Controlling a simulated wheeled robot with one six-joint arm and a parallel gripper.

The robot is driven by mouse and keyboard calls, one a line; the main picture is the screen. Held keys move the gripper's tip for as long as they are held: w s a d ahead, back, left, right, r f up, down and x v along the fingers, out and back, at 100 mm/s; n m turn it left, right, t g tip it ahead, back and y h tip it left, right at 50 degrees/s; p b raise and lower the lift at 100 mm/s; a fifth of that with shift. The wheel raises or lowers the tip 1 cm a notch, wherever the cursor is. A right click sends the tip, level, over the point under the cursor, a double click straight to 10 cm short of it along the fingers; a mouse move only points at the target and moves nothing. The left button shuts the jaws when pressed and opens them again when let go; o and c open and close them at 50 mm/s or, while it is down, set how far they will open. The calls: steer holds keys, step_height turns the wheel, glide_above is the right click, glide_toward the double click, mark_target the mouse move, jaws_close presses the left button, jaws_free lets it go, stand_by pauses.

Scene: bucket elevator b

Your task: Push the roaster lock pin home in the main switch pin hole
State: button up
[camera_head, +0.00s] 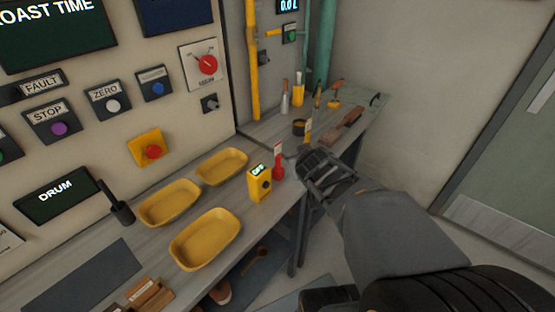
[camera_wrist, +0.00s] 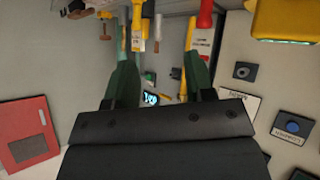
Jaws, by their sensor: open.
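The main switch is a red rotary knob (camera_head: 206,64) on a white wall plate. Below it is a small dark square fitting with a round centre (camera_head: 210,103), apparently the pin hole; it also shows in the wrist view (camera_wrist: 243,71), with nothing visibly standing in it. A red tagged piece (camera_head: 278,162), possibly the roaster lock pin, stands on the bench; it also shows in the wrist view (camera_wrist: 204,17). Its tag is too small to read. A yellow tagged piece (camera_head: 307,133) stands behind. My gripper (camera_head: 312,163) is open and empty, right of the red piece.
A yellow box with a display (camera_head: 259,184) stands left of the red piece. Several tools and a brown block (camera_head: 340,131) stand on the far bench. Open floor lies to the right.

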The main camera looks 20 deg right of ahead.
mark_target(275, 155)
steer(key=shift+w+a+f+n+t+y+p, duration=0.65)
steer(key=shift+w+f+y, duration=0.55)
steer(key=shift+w, duration=0.95)
steer(key=shift+w+a+f+n+t+y+p, duration=0.4)
steer(key=shift+w+f+y+p, duration=0.7)
steer(key=shift+w, duration=1.1)
steer(key=shift+w+a+f+n+t+y+p, duration=0.55)
steer(key=shift+w+f+y, duration=0.65)
steer(key=shift+w, duration=0.95)
steer(key=shift+d+f, duration=0.2)
steer(key=shift+d, duration=0.05)
